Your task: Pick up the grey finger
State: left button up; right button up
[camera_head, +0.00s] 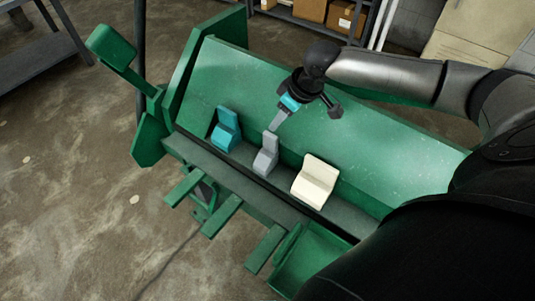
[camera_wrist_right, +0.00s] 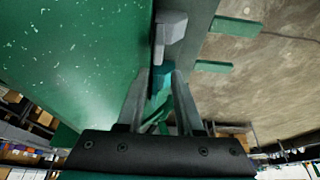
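The grey finger (camera_head: 266,157) stands on the ledge of the green machine, between a teal finger (camera_head: 227,130) and a cream finger (camera_head: 315,181). My right gripper (camera_head: 276,124) points down just above and behind the grey finger, and a small gap seems to separate them. In the right wrist view the right gripper (camera_wrist_right: 162,78) has its two fingers spread with nothing held between them. The grey finger (camera_wrist_right: 171,28) shows ahead of the tips, and the teal finger (camera_wrist_right: 161,82) shows farther off between them. My left gripper is not in view.
The green machine's sloped plate (camera_head: 370,150) rises behind the row of fingers. Green bars (camera_head: 222,215) stick out at its front, and a green lever (camera_head: 112,47) stands at the left. A shelf with cardboard boxes (camera_head: 343,17) is at the back.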

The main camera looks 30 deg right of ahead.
aim_at(271, 134)
jog(key=x, duration=0.3)
jog(key=shift+w+f, duration=0.25)
jog(key=shift+f, duration=0.05)
jog(key=shift+d+x, duration=0.15)
jog(key=shift+x, duration=1.2)
jog(key=shift+d+x, duration=0.1)
jog(key=shift+x, duration=1.3)
jog(key=shift+s+f, duration=0.1)
jog(key=shift+s, duration=0.15)
grip_shut()
